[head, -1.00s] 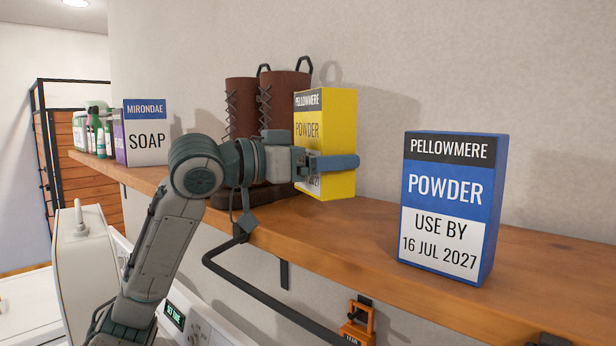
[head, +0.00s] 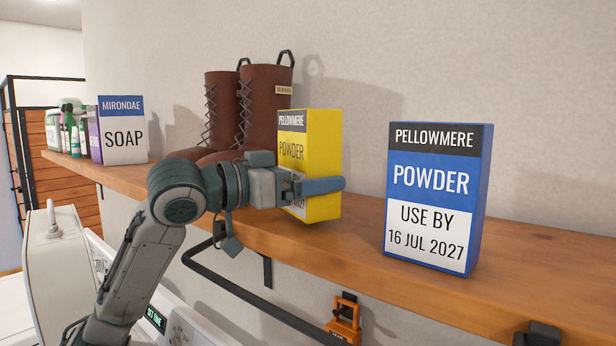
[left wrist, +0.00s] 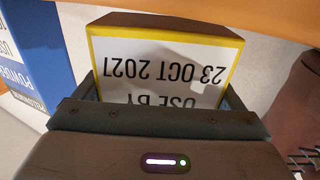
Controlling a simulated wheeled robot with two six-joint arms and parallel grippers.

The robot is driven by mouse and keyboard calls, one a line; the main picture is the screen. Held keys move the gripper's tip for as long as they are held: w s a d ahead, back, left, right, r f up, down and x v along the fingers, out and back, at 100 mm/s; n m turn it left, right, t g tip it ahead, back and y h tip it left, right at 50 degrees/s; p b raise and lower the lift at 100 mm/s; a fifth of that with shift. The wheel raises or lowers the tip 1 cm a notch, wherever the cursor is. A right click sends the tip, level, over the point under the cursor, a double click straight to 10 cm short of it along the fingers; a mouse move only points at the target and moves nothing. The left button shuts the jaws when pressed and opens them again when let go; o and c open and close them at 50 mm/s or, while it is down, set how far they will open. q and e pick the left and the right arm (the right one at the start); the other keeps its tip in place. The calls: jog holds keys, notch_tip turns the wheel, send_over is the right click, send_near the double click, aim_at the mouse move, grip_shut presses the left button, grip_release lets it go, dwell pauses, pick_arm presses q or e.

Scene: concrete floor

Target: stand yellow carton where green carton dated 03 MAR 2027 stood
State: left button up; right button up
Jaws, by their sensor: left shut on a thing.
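The yellow carton (head: 324,165), with a black band and white date panel, is upright in my left gripper (head: 312,187) in the head view. No green carton shows. My right gripper is not in view.
A wooden shelf (head: 350,245) runs along the wall. A blue carton (head: 433,195), dated 16 JUL 2027, stands right of the yellow one across a gap. Brown boots (head: 262,100) stand behind left. A soap box (head: 123,130) and bottles are farther left. An orange object (head: 343,318) hangs below.

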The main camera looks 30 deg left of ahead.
pick_arm(q)
jog(key=o, duration=1)
jog(key=shift+s+d+r, duration=0.1)
jog(key=shift+d+r, duration=0.05)
jog(key=shift+r, duration=0.1)
jog(key=shift+r+p, duration=0.35)
jog(key=b+v, duration=1)
jog(key=v, duration=0.2)
jog(key=shift+r, duration=0.1)
